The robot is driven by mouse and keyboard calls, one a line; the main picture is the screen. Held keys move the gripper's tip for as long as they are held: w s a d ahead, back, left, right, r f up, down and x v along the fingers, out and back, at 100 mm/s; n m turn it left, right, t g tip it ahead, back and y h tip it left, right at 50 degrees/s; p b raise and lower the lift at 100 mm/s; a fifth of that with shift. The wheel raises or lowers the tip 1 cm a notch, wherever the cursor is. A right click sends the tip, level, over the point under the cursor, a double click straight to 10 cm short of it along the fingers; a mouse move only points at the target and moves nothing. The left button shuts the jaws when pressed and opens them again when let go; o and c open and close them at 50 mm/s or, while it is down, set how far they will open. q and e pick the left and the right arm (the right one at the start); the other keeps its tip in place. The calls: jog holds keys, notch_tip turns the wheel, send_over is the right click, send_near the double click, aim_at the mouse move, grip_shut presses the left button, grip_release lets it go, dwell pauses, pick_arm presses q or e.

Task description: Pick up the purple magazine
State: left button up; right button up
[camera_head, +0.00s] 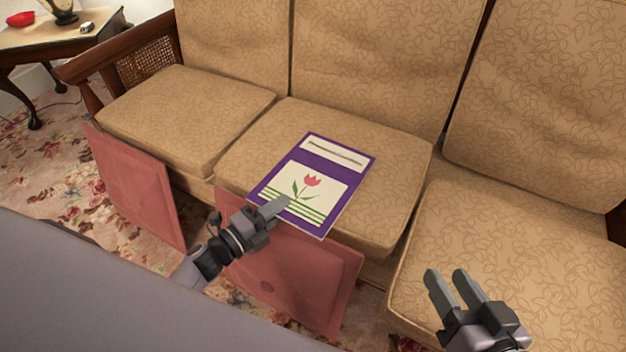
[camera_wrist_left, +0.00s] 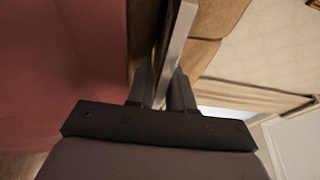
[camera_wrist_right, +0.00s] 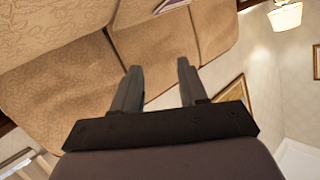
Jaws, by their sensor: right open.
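The purple magazine (camera_head: 305,182), with a red tulip on a cream panel and green stripes, lies on the middle sofa cushion. Its near edge juts out past the cushion's front. My left gripper (camera_head: 277,206) is at that near edge, with one finger over the cover and the other hidden beneath. In the left wrist view, the magazine's thin pale edge (camera_wrist_left: 176,50) runs between the close-set fingers (camera_wrist_left: 163,88), which look shut on it. My right gripper (camera_head: 455,288) is open and empty before the right cushion. It also shows open in its wrist view (camera_wrist_right: 158,75).
The tan sofa (camera_head: 360,50) fills the back. Two pink square panels (camera_head: 137,185) (camera_head: 290,270) stand against its front, the second just below my left gripper. A side table (camera_head: 50,40) with a red bowl (camera_head: 20,19) is at the far left. The right cushion (camera_head: 520,250) is bare.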

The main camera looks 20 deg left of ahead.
pick_arm(q)
jog(key=shift+d, duration=0.1)
grip_shut()
jog(key=shift+r, duration=0.1)
jog(key=shift+r, duration=0.15)
pick_arm(e)
jog(key=shift+r, duration=0.1)
pick_arm(q)
jog(key=shift+r, duration=0.25)
notch_tip(320, 180, up, 4)
jog(key=p, duration=0.2)
jog(key=shift+f+p, duration=0.15)
jog(key=shift+p, duration=0.25)
notch_tip(320, 180, up, 16)
jog(key=p, duration=0.8)
jog(key=shift+f, duration=0.25)
pick_arm(e)
jog(key=shift+s+d+r+g+h, duration=0.2)
jog(key=shift+s+d+h, duration=0.25)
jog(key=shift+d, duration=0.45)
jog(key=shift+s+d+r+g+h, duration=0.15)
jog(key=shift+s+d+h, duration=0.05)
jog(key=shift+d+h, duration=0.6)
jog(key=shift+s+d+r+g+h, duration=0.2)
jog(key=shift+s+d+h, duration=0.2)
jog(key=shift+d, duration=0.6)
